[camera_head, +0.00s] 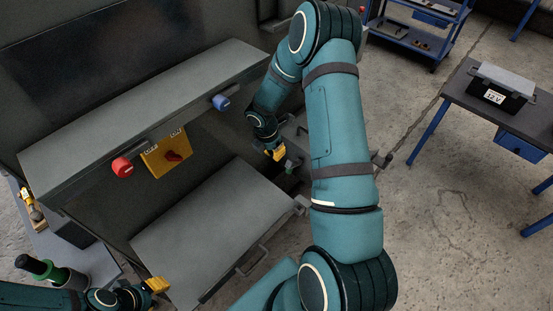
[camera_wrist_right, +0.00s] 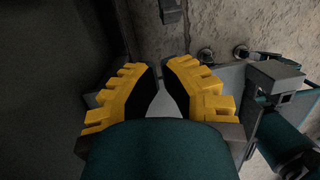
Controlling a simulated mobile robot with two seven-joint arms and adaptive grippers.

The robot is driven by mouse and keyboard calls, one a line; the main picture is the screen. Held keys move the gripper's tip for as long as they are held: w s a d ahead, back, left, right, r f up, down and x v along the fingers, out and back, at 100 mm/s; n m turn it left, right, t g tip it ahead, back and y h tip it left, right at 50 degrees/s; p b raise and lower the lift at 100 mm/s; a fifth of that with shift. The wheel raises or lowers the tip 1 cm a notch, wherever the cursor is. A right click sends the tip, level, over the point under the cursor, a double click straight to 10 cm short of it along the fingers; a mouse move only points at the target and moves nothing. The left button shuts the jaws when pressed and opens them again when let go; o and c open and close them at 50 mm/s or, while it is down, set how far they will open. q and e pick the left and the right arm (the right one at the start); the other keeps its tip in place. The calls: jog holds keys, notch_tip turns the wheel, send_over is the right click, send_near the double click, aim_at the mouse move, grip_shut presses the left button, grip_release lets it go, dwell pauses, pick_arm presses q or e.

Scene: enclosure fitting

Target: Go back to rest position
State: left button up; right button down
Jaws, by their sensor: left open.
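My left gripper (camera_head: 157,285), with yellow fingers, is at the bottom left in the head view, beside the near left corner of a grey panel with a handle (camera_head: 215,235). It is open, and I see nothing in it. My right gripper (camera_head: 277,152) hangs in front of the enclosure, right of the yellow plate with a red rotary switch (camera_head: 166,152). My right arm covers the middle of the head view.
A grey ledge (camera_head: 140,105) carries a red knob (camera_head: 122,167) and a blue knob (camera_head: 221,102) on its front edge. A green-and-black cylinder (camera_head: 45,270) stands bottom left. A table (camera_head: 465,95) with a 12 V battery (camera_head: 500,90) stands right. Floor between is clear.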

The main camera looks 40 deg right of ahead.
jog(key=shift+r, duration=0.2)
dwell(0.5)
